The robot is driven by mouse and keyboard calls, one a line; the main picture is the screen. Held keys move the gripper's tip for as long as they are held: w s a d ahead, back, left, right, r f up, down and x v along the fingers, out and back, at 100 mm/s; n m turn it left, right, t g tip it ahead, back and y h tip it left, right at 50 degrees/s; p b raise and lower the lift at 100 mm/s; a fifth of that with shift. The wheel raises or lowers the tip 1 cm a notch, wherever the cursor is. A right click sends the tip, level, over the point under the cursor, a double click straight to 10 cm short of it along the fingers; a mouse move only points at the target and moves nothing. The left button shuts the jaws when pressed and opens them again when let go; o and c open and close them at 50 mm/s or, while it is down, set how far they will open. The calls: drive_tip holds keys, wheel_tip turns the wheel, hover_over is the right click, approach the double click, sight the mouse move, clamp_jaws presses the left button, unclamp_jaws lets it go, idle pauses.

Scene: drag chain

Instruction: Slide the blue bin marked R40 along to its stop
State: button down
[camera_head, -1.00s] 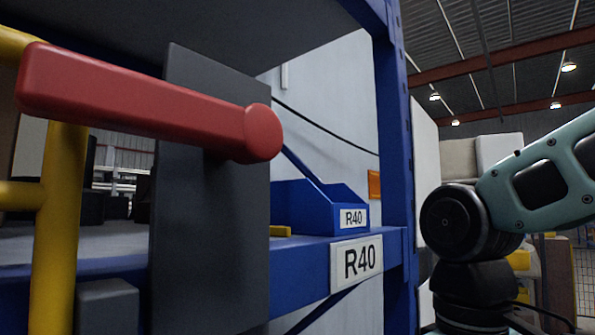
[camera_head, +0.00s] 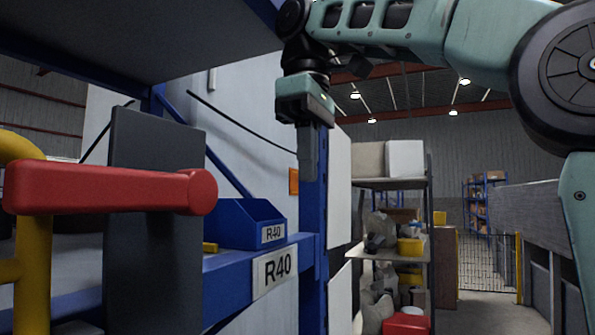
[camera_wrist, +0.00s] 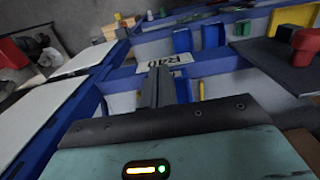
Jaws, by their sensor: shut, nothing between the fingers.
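The blue bin marked R40 (camera_head: 238,222) sits upright on the blue shelf beam level in the head view, its white label facing front. A larger R40 label (camera_head: 276,270) is fixed to the beam below it. A small yellow piece (camera_head: 210,247) lies at the bin's left. My gripper (camera_head: 307,176) points down, shut and empty, above and to the right of the bin, in front of the blue rack post; no contact with the bin shows. In the wrist view my shut fingers (camera_wrist: 157,88) reach toward the beam label (camera_wrist: 166,62); I cannot clearly pick out the bin there.
A red lever (camera_head: 105,188) on a dark grey panel (camera_head: 150,275) and a yellow post (camera_head: 30,290) stand at the left, near the bin. The blue rack post (camera_head: 314,220) stands right of it. A shelf with boxes (camera_head: 390,183) is farther back; open aisle lies right.

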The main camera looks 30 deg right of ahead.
sight(254, 212)
drive_tip(key=w+a+f+p, duration=0.2)
drive_tip(key=w+f, duration=0.1)
drive_tip(key=f, duration=0.4)
drive_tip(key=shift+w+a+f, duration=0.15)
drive_tip(key=shift+p, duration=0.3)
drive_tip(key=w+a+p, duration=0.2)
drive_tip(key=w+p, duration=0.1)
drive_tip(key=shift+w+a, duration=0.45)
drive_tip(key=shift+w, duration=0.05)
drive_tip(key=shift+s, duration=0.1)
